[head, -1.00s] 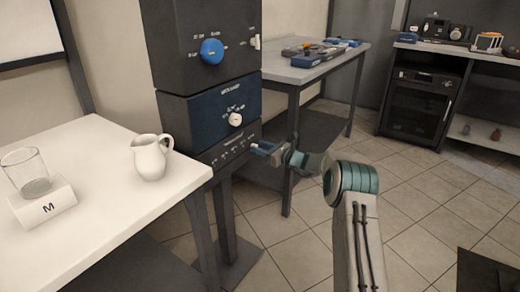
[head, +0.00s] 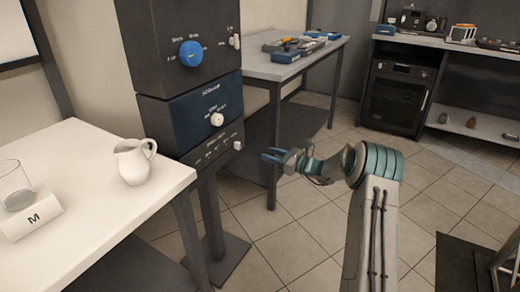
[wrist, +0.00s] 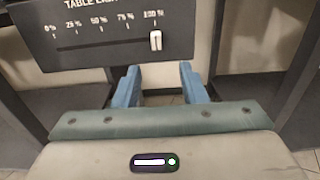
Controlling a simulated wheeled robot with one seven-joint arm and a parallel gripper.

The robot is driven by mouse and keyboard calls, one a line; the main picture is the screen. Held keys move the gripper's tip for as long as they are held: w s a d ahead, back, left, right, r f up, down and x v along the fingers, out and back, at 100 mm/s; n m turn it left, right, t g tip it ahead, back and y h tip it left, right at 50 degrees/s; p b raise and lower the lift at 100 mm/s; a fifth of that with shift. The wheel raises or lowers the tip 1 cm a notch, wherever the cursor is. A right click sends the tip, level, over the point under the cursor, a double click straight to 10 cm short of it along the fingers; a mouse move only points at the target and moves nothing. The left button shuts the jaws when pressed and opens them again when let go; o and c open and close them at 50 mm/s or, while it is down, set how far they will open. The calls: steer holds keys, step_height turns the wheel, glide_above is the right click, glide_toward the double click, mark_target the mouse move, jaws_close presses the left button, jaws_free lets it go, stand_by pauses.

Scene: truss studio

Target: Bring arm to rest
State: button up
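My gripper (head: 272,157) is at the end of my bent arm, in front of and to the right of the dark control panel post. Its two blue fingers also show in the wrist view (wrist: 160,85), spread apart with nothing between them, so it is open and empty. The lowest panel (wrist: 100,38) carries a percent scale, and its white slider knob (wrist: 155,40) stands at the 100% mark. The fingers appear apart from the panel and knob. In the head view the same knob (head: 237,145) is at the panel's right end.
A grey workbench (head: 275,68) with tools stands behind. Tiled floor right of the post is open.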

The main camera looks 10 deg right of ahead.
steer(key=shift+s+d, duration=0.4)
steer(key=shift+d, duration=0.1)
steer(key=s+a+r+n+g+h+p, duration=0.2)
steer(key=s+a+r+n+g+p, duration=0.3)
steer(key=s+r, duration=0.4)
steer(key=s+a+r+n+g+h+p, duration=0.25)
steer(key=s+a+r+n+p, duration=0.4)
steer(key=s+r, duration=0.35)
steer(key=s+d+r+n+h+p, duration=0.3)
steer(key=s+r+n+p, duration=0.1)
steer(key=s, duration=0.5)
steer(key=s+d+r+n+h+p, duration=0.3)
steer(key=s+r+n+p, duration=0.2)
steer(key=s, duration=0.4)
steer(key=s+d+r+n+h+p, duration=0.3)
steer(key=s+r+n+p, duration=0.2)
steer(key=s, duration=0.4)
step_height(320, 180, up, 3)
steer(key=shift+d+f+g+h+p, duration=0.1)
steer(key=shift+d+g+h+p, duration=0.2)
steer(key=shift+p, duration=0.6)
steer(key=shift+s+a, duration=0.1)
steer(key=shift+a, duration=0.1)
